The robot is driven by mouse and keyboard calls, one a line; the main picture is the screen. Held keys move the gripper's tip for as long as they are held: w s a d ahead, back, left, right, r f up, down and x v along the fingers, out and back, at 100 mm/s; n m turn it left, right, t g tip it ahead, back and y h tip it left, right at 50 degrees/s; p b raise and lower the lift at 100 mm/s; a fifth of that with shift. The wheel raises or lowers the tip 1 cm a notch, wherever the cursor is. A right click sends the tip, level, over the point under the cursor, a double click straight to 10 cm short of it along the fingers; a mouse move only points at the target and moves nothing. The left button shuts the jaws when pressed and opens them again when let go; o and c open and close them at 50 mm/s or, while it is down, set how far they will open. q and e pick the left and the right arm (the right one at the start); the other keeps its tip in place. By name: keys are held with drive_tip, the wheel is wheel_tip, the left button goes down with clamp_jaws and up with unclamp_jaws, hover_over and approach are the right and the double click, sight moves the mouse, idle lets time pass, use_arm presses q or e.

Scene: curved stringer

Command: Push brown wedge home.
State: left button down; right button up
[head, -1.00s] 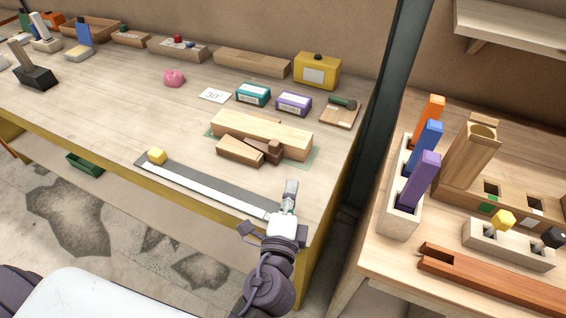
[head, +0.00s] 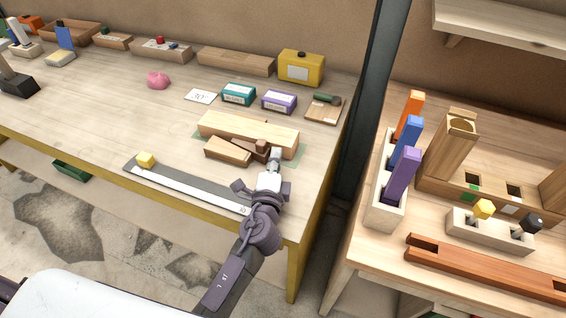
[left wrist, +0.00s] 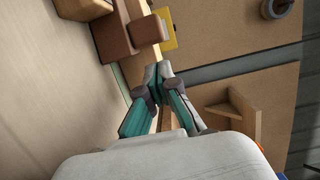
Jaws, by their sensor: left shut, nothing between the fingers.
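The brown wedge (head: 256,147) lies on the bench between a long light wooden block (head: 245,130) and a shorter light block (head: 227,150). Its darker brown end shows at its right. In the left wrist view, brown pieces that look like the wedge (left wrist: 112,38) show at the upper left, ahead of the fingers. My left gripper (head: 276,153) is shut and empty, close to the right end of the wedge. It also shows in the left wrist view (left wrist: 159,72), its fingertips together. I cannot tell whether it touches the wedge. My right gripper is out of view.
A green mat (head: 300,152) lies under the blocks. Teal (head: 238,94) and purple (head: 279,101) boxes stand behind. A dark post (head: 365,110) rises at the right.

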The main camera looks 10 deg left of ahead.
sight(248, 147)
use_arm(q)
drive_tip(key=shift+a, duration=0.75)
drive_tip(key=a, duration=0.2)
drive_tip(key=w+a, duration=0.2)
drive_tip(key=a, duration=0.1)
drive_tip(key=shift+a, duration=0.35)
drive_tip(key=shift+r, duration=0.1)
